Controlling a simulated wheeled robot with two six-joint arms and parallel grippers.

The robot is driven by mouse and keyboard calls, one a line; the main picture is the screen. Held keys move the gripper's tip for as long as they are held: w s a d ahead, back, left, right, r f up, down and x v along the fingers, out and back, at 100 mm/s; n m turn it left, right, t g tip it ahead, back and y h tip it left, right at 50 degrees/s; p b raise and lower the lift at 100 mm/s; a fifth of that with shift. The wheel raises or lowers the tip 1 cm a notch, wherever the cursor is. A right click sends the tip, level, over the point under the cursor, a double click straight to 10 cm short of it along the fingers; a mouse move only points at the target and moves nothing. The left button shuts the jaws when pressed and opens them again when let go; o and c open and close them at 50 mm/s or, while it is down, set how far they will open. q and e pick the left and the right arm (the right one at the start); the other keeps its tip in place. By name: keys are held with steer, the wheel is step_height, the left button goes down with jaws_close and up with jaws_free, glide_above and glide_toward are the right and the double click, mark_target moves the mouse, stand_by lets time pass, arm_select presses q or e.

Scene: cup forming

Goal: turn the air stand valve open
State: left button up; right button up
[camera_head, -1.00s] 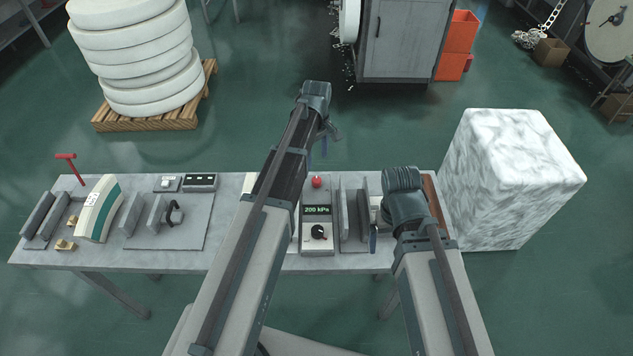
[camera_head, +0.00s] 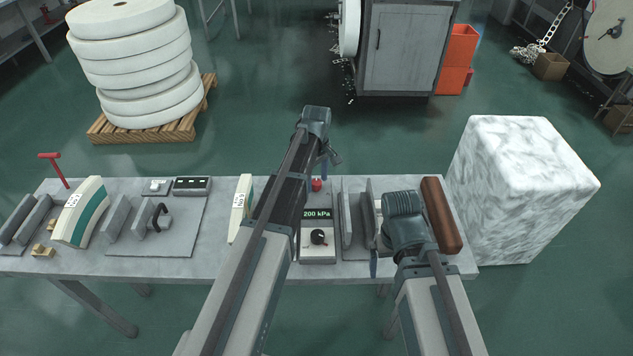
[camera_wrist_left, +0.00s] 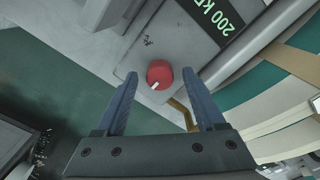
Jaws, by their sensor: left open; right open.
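The air stand (camera_head: 318,256) is a grey box on the table with a lit "200 kPa" display and a black knob on its front. Its red valve knob (camera_head: 316,185) is at the rear edge, partly covered by my left finger. In the left wrist view the red knob (camera_wrist_left: 159,74) with a white mark lies between the tips of my open left gripper (camera_wrist_left: 160,80); no finger clearly presses on it. My left gripper (camera_head: 325,168) is above the rear of the stand. My right gripper (camera_head: 375,262) is open beside grey upright plates; its fingers are mostly hidden.
A brown roll (camera_head: 441,215) lies at the right table end beside a marbled block (camera_head: 525,190). White-green curved gauges (camera_head: 80,212), grey plates and a red T-handle (camera_head: 54,168) are at left. Grey table top (camera_head: 225,262) is bare in front.

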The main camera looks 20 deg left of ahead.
arm_select(q)
steer(key=shift+c, duration=0.2)
jaws_close()
steer(key=m, duration=0.8)
steer(key=shift+m, duration=0.3)
steer(key=m, duration=0.4)
steer(key=shift+m, duration=0.3)
steer(key=m, duration=0.4)
steer(key=shift+m, duration=0.3)
